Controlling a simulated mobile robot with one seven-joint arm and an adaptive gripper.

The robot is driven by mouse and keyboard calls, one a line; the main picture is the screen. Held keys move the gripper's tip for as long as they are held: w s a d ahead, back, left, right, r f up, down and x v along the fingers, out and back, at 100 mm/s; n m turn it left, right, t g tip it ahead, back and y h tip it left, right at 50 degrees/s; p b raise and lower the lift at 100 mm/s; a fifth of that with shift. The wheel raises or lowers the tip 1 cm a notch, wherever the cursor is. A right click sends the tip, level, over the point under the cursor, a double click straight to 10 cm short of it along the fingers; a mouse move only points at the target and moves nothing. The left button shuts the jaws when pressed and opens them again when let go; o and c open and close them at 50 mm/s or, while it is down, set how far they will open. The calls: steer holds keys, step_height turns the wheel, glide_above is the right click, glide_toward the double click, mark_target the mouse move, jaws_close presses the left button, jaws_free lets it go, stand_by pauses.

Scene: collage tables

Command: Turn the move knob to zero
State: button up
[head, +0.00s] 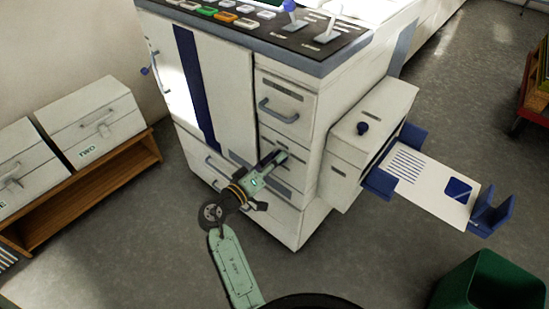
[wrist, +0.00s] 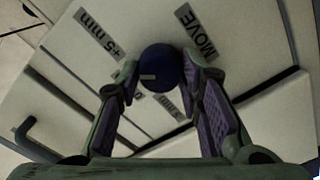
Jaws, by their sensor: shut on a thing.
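The move knob (wrist: 162,66) is a round dark blue knob on a pale panel. It has a small light mark near the lower left of its face in the wrist view. A MOVE label (wrist: 196,31) is beside it, a "+5 mm" label (wrist: 100,35) is at upper left, and a "0" label (wrist: 112,97) is at lower left. Another mm label below the knob is partly hidden. My gripper (wrist: 160,76) is shut on the knob, one finger on each side. In the head view my gripper (head: 278,157) is against the machine's front, hiding the knob.
The white machine (head: 225,90) has drawers and a top control panel (head: 245,18). A side box (head: 345,165) carries a dark knob and a blue tray with a printed sheet (head: 430,188). A green bin (head: 490,285) stands at lower right. A wooden bench (head: 110,185) with white boxes is at left.

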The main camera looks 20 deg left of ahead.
steer(key=shift+n+p, duration=2.05)
steer(key=shift+n, duration=1.65)
steer(key=shift+f, duration=0.15)
steer(key=o, duration=1.1)
steer(key=shift+o, duration=0.2)
steer(key=shift+a, duration=0.1)
steer(key=v, duration=1.2)
